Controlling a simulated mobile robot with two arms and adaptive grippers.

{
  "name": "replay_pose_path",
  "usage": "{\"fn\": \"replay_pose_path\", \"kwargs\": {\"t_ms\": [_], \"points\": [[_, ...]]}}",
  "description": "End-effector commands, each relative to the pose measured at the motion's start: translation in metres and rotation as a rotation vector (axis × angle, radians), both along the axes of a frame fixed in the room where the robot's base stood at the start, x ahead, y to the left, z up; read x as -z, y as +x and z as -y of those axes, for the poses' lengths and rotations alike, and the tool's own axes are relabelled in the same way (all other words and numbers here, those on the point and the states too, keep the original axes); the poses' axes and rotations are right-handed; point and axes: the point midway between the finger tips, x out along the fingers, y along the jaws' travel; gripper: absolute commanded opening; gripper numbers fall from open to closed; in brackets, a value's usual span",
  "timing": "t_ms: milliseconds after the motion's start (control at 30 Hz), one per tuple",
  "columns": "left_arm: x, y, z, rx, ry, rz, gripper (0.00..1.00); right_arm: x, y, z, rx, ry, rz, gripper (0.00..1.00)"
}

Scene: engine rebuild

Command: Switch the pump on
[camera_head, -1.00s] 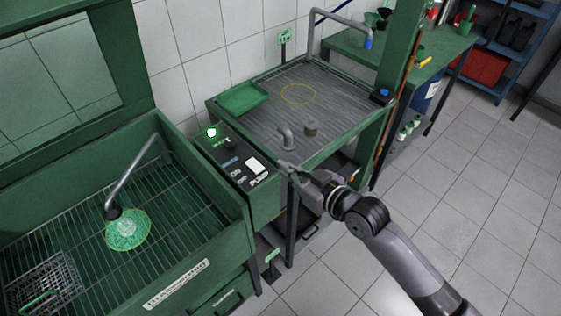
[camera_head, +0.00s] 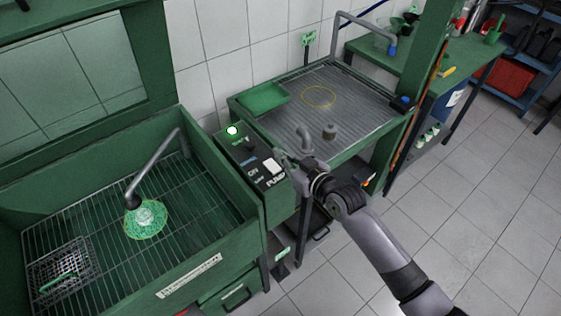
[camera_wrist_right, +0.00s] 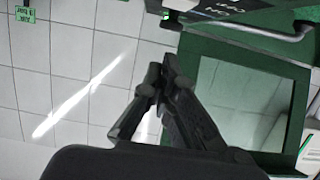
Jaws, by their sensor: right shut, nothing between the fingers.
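The control panel (camera_head: 247,157) is a dark green box between the wash basin and the ribbed table in the head view. The wrist view shows the shut fingers (camera_wrist_right: 159,80), with part of the panel (camera_wrist_right: 225,8) at the top edge. The rocker's tilt is too small to read. My left gripper is not in view.
A green lamp (camera_head: 232,130) glows on the panel. The basin (camera_head: 215,262) at left has a bent spout (camera_head: 155,168) over a green mesh disc.

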Motion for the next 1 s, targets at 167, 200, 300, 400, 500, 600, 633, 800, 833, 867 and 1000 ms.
{"fn": "replay_pose_path", "kwargs": {"t_ms": [167,200,300,400,500,600,633,800,833,867,1000], "points": [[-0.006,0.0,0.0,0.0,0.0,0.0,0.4,0.021,0.009,-0.007,0.0,-0.004,-0.006,0.0],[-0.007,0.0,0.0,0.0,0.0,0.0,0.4,0.026,0.009,-0.006,0.001,-0.003,-0.004,0.0],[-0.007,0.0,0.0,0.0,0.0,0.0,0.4,0.035,0.01,-0.006,0.0,-0.003,-0.002,0.0],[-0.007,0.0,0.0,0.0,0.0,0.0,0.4,0.041,0.009,-0.006,0.0,-0.002,-0.001,0.0],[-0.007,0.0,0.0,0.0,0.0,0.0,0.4,0.043,0.009,-0.006,0.0,-0.002,0.0,0.0],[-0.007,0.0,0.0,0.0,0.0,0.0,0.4,0.043,0.009,-0.006,0.001,-0.001,0.001,0.0],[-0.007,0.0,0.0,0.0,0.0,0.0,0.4,0.043,0.009,-0.006,0.001,-0.001,0.001,0.0],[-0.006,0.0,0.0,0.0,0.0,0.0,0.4,0.044,0.009,-0.006,0.001,-0.001,0.001,0.0],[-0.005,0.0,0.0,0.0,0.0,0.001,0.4,0.044,0.009,-0.006,0.001,0.0,0.002,0.0],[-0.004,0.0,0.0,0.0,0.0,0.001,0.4,0.045,0.009,-0.006,0.001,0.001,0.003,0.0],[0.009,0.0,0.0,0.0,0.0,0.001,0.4,0.051,0.009,-0.006,0.001,0.012,0.019,0.0]]}}
